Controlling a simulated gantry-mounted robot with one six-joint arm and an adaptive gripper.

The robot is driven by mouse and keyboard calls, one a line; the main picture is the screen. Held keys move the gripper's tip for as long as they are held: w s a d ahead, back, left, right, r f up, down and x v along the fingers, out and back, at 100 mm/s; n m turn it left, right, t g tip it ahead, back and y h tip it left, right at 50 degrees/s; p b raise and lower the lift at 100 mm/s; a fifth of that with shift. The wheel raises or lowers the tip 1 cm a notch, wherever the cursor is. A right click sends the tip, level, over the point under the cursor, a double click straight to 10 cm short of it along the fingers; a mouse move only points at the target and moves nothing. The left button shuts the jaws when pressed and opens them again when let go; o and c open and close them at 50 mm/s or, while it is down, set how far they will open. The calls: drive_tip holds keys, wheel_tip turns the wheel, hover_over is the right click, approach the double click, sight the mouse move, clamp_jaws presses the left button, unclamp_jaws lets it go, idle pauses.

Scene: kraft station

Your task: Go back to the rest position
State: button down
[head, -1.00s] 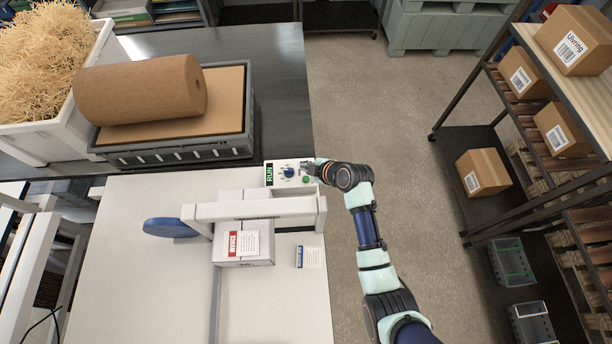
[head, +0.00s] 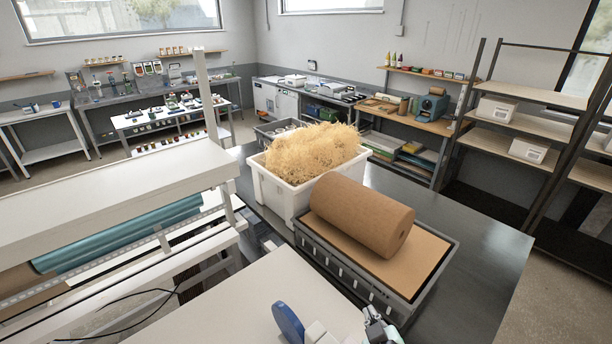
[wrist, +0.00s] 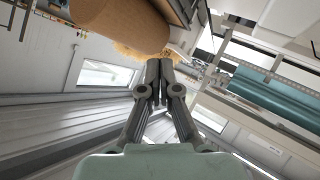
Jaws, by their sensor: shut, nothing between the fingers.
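My gripper (wrist: 159,68) shows in the middle of the wrist view. Its two dark fingers are together with nothing between them. It is in the air, apart from everything around it. The wrist view is tilted, with the brown paper roll (wrist: 122,22) at its top and windows beyond the fingers. In the head view only a small mint and dark piece at the bottom edge may be part of my arm. The gripper's fingers cannot be made out there.
The paper roll also shows in the head view (head: 362,212), on a grey crate (head: 338,270). A white bin (head: 268,190) of straw-like filler stands behind it on a dark table (head: 490,250). Shelves (head: 520,150) stand right.

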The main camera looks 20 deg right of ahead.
drive_tip(key=a+r+m+t+y, duration=0.2)
drive_tip(key=a+r+t, duration=0.1)
drive_tip(key=a+r, duration=0.85)
drive_tip(key=a+r+m+t+y, duration=0.1)
drive_tip(key=a+r+t+y, duration=0.1)
drive_tip(key=a+r, duration=0.95)
drive_tip(key=s+a+f+g+p, duration=0.1)
drive_tip(key=s+f+g, duration=0.3)
drive_tip(key=s+f, duration=0.5)
wheel_tip(320, 180, down, 4)
drive_tip(key=shift+r+g+h+p, duration=0.15)
drive_tip(key=shift+g+h+p, duration=0.15)
drive_tip(key=shift+h+p, duration=0.1)
drive_tip(key=shift+w+a, duration=0.1)
idle(1.3)
